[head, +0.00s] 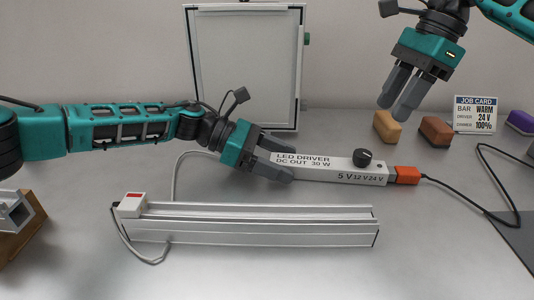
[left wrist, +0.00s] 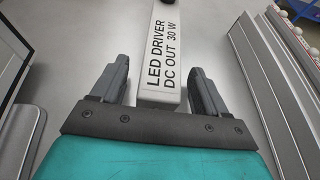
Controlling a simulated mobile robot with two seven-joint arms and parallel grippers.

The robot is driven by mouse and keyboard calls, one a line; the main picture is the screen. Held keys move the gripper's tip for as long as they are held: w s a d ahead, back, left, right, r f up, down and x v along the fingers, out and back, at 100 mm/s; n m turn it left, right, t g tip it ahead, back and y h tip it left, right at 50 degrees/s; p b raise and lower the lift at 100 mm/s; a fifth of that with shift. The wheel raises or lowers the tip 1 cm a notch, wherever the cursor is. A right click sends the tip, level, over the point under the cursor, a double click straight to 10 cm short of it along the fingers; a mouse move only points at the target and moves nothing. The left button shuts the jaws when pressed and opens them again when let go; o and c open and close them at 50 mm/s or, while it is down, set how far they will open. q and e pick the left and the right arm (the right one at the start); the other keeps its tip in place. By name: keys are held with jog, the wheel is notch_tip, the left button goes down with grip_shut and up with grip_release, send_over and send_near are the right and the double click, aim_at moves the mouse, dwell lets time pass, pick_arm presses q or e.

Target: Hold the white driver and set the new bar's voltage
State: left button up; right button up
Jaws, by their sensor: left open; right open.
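The white driver (head: 325,168) lies on the table, printed "LED DRIVER DC OUT 30 W". A dark round knob (head: 362,158) sits on its right part, near the marks 5 V, 12 V and 24 V. My left gripper (head: 287,160) is open at the driver's left end. In the left wrist view its fingers (left wrist: 158,85) stand either side of the driver's end (left wrist: 160,92), with gaps showing. A long white bar (head: 255,225) with a red-marked end cap lies in front. My right gripper (head: 397,95) is open and empty, raised above the back right of the table.
A job card (head: 475,114) at the back right reads bar WARM, driver 24 V, dimmer 100%. Tan (head: 387,127), brown (head: 435,131) and purple (head: 521,122) blocks stand nearby. A framed white panel (head: 245,68) stands behind. An orange connector (head: 405,175) and black cable leave the driver's right end.

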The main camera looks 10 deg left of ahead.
pick_arm(q)
jog(key=c, duration=1.2)
dwell(0.3)
